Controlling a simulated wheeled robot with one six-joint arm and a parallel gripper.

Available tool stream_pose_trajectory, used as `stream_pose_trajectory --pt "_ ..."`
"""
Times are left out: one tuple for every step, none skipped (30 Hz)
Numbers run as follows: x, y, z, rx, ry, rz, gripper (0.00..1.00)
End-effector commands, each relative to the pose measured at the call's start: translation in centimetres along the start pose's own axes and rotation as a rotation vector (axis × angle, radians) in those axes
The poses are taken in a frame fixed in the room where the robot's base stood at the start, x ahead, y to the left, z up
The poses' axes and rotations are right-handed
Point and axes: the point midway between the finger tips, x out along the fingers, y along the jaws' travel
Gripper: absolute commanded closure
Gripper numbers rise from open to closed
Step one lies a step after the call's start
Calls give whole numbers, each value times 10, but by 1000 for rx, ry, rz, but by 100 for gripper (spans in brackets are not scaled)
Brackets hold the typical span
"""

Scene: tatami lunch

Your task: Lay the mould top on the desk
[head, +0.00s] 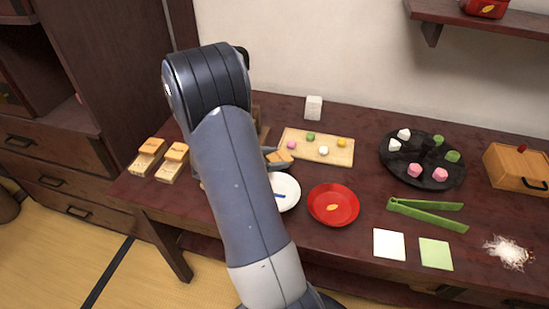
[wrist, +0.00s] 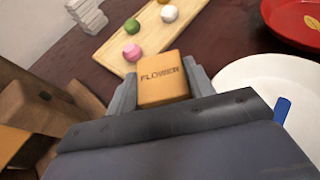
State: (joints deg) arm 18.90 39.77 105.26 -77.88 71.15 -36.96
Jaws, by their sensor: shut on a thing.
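My gripper (head: 277,158) is shut on the mould top (wrist: 163,80), an orange-tan wooden block marked FLOWER. In the wrist view it sits between the two grey fingers. In the head view only a small part of the mould top (head: 285,155) shows past my arm, between the sweets board and the white plate. I cannot tell how high it is above the dark red-brown desk (head: 330,256). Two similar pale wooden moulds with orange tops (head: 147,152) (head: 174,158) stand at the desk's left end.
A wooden board (head: 335,158) with several sweets lies behind my gripper. A white plate (head: 290,200) and red plate (head: 350,213) are in front. A black tray (head: 425,182), green tongs (head: 430,214) and drawer box (head: 515,165) are right. My arm hides some desk.

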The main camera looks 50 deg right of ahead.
Motion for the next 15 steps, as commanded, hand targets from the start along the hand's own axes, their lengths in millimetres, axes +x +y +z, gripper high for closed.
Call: stream_pose_trajectory --pt "1 -1 -4 -6 6 -2 72" --pt "1 -1 -4 -7 6 -2 47" --pt "1 -2 -4 -7 7 -3 44" --pt "1 -2 -5 -8 7 -3 42" --pt "1 -2 -5 -8 7 -3 39" --pt "2 -2 -5 -8 8 -3 36" --pt "2 -2 -5 -9 8 -3 33" --pt "2 -2 -6 -9 8 -3 31" --pt "2 -2 -6 -9 9 -4 28" --pt "2 -2 -6 -10 9 -4 28" --pt "2 -2 -6 -10 9 -4 28" --pt "2 -2 -7 -11 9 -4 28" --pt "2 -2 -7 -11 10 -5 28" --pt "2 -3 -7 -11 10 -5 28" --pt "2 -3 -7 -12 10 -5 28"
